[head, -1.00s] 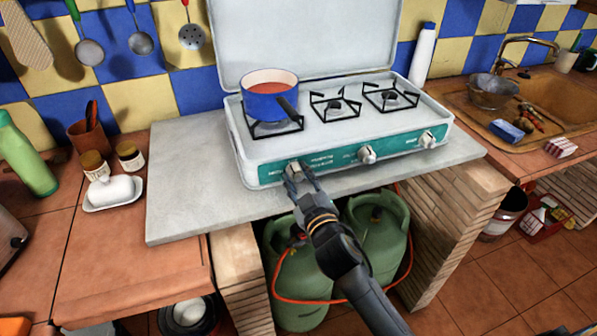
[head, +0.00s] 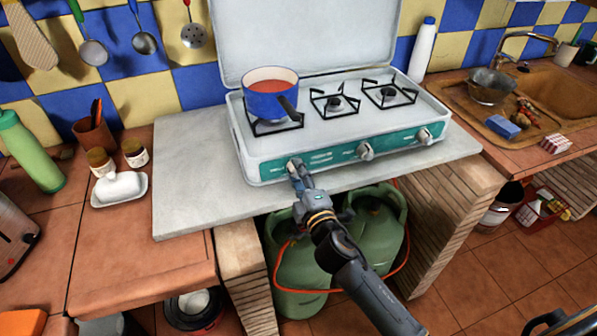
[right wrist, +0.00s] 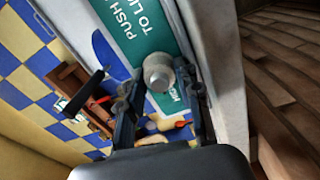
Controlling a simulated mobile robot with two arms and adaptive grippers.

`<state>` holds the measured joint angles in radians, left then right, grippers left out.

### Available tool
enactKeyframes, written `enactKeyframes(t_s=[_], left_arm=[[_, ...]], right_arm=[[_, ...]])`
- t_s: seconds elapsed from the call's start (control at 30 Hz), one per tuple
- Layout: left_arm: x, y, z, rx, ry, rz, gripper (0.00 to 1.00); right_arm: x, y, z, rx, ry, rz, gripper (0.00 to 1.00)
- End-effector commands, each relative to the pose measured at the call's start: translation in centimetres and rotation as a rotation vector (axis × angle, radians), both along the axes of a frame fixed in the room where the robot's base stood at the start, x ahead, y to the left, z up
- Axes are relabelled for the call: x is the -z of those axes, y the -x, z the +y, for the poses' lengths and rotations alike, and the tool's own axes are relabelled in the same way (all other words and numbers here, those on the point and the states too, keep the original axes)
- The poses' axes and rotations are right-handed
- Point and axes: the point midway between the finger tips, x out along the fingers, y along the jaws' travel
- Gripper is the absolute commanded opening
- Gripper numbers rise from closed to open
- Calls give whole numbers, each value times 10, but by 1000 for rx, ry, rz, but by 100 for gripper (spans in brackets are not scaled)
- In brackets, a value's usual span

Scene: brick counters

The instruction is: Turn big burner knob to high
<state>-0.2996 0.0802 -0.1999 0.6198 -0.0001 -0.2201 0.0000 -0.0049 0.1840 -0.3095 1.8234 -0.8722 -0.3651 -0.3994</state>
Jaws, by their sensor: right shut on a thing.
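A white camping stove (head: 330,135) with a teal front panel stands on a grey slab, its lid raised. Three knobs sit in a row on the panel: the left knob (head: 293,165), the middle knob (head: 364,151) and the right knob (head: 425,136). My right gripper (head: 298,174) is at the left knob and shut on it. In the right wrist view the pale round knob (right wrist: 158,74) lies between the fingertips of the gripper (right wrist: 160,92). Printed words on the panel (right wrist: 138,30) show there. The knob's pointer mark cannot be made out. My left gripper is not in view.
A blue pot (head: 268,98) with red contents sits on the left burner, its dark handle pointing toward the front. Green gas bottles (head: 300,265) with an orange hose stand under the slab. A white butter dish (head: 119,188) is on the left counter. The slab's (head: 185,190) left part is bare.

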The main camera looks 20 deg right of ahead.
Motion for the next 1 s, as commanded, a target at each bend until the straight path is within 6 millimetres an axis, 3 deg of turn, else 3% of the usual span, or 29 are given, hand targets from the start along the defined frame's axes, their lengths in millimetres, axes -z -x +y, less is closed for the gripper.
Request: enactKeyframes(t_s=[0.33,0.87,0.9,1.0], left_arm=[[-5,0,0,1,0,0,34],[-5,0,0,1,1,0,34],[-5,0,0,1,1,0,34],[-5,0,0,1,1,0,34]], right_arm=[[0,0,1,-2,133,-6,2],[0,0,1,-2,153,-6,2],[0,0,1,-2,153,-6,40],[0,0,1,-2,152,-5,57]])
